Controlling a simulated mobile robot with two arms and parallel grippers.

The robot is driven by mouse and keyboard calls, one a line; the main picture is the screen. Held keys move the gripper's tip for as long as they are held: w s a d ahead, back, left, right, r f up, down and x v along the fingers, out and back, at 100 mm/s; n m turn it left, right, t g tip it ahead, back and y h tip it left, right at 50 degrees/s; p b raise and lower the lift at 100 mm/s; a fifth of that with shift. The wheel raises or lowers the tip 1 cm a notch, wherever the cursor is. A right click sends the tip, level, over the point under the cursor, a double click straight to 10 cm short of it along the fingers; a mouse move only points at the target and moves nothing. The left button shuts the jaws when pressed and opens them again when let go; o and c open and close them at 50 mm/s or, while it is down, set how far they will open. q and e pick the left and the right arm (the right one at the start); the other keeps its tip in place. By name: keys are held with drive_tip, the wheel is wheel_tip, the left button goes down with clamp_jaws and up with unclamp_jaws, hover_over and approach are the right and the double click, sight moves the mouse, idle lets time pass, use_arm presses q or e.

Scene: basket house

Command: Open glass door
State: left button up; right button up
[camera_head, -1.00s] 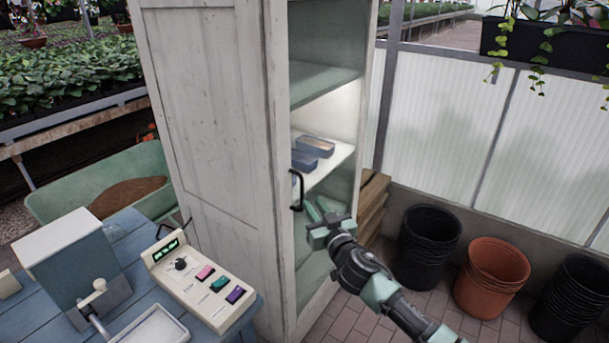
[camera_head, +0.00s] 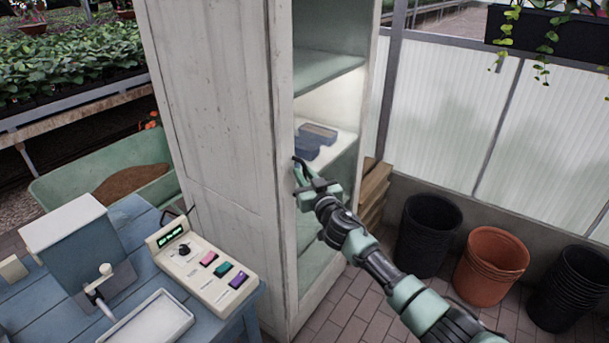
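The tall white cabinet (camera_head: 215,130) stands in the middle, with its glass-fronted side facing right. Shelves show inside, and blue-grey boxes (camera_head: 308,144) lie on a lit one. The dark door handle (camera_head: 296,162) sits on the front's left edge, partly hidden by my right gripper. My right gripper (camera_head: 303,176) is at the handle, its fingers beside or around it. I cannot tell whether the fingers are closed on it. The glass door looks shut. My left gripper is not in view.
A blue table (camera_head: 240,315) at lower left holds a button panel (camera_head: 205,268) and a grey-white device (camera_head: 75,250). Black pots (camera_head: 427,235) and terracotta pots (camera_head: 490,265) stand along the right wall. Brick floor lies open before the cabinet.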

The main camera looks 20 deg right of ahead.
clamp_jaws()
idle(1.3)
